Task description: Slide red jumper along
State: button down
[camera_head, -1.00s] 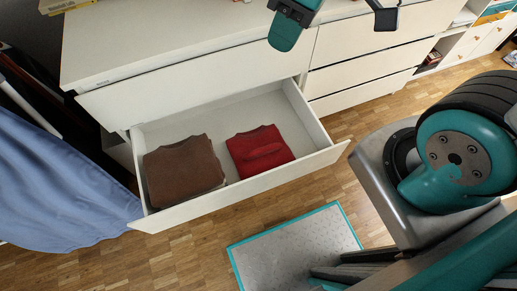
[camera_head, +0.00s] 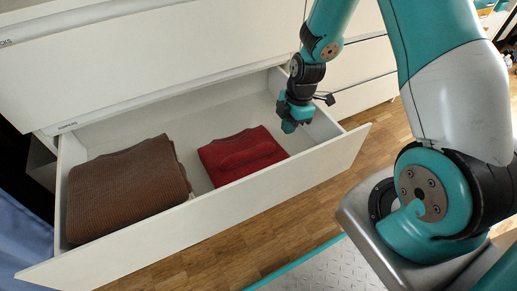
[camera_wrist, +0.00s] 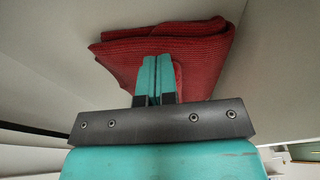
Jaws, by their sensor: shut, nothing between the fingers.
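A folded red jumper (camera_head: 241,157) lies in the open white drawer (camera_head: 210,212), right of the middle. It also shows in the wrist view (camera_wrist: 200,50), behind my fingertips. My gripper (camera_head: 289,127) is inside the drawer space at the jumper's right side, pointing down. In the wrist view the two teal fingers of my gripper (camera_wrist: 154,75) are together, with nothing between them. They overlap the jumper's edge in that view; I cannot tell whether they touch it.
A folded brown jumper (camera_head: 128,188) fills the left part of the drawer, with a narrow bare strip between the two jumpers. The drawer's right wall (camera_head: 305,108) stands close to my gripper. The white dresser (camera_head: 150,50) rises behind.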

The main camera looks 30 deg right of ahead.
aim_at(250, 150)
jog(key=a+b, duration=0.1)
jog(key=a, duration=0.3)
jog(key=a+b, duration=0.2)
jog(key=a, duration=0.2)
jog(key=a+f+b, duration=0.1)
jog(key=a+b, duration=0.1)
jog(key=a, duration=0.2)
jog(key=shift+s+d+f, duration=0.1)
jog(key=shift+f, duration=0.15)
